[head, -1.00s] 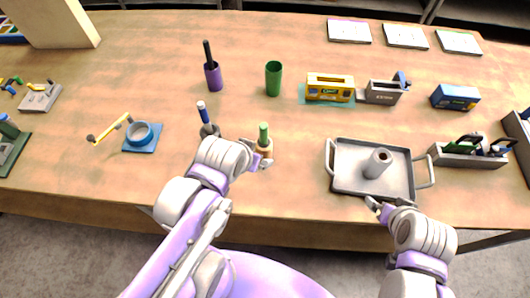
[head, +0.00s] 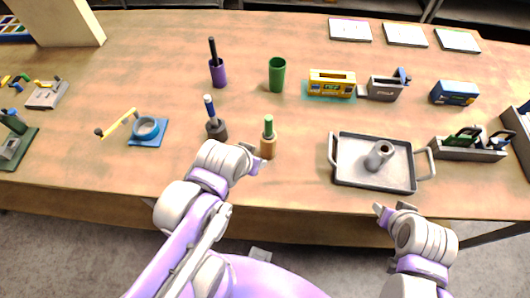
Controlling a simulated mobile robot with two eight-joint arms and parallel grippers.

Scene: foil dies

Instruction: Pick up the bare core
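My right gripper (head: 384,214) is at the table's front edge, just below the tray and apart from the core. It looks open and empty. My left gripper (head: 252,161) is just left of a green-handled tool with a wooden base (head: 268,146). It looks open and empty; whether it touches the tool is unclear.
A blue-handled tool (head: 215,128) stands behind my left gripper. A purple cup (head: 218,76), green cup (head: 277,76) and yellow box dispenser (head: 331,84) stand farther back. A grey holder with tools (head: 470,154) is right of the tray. Table between the green-handled tool and tray is clear.

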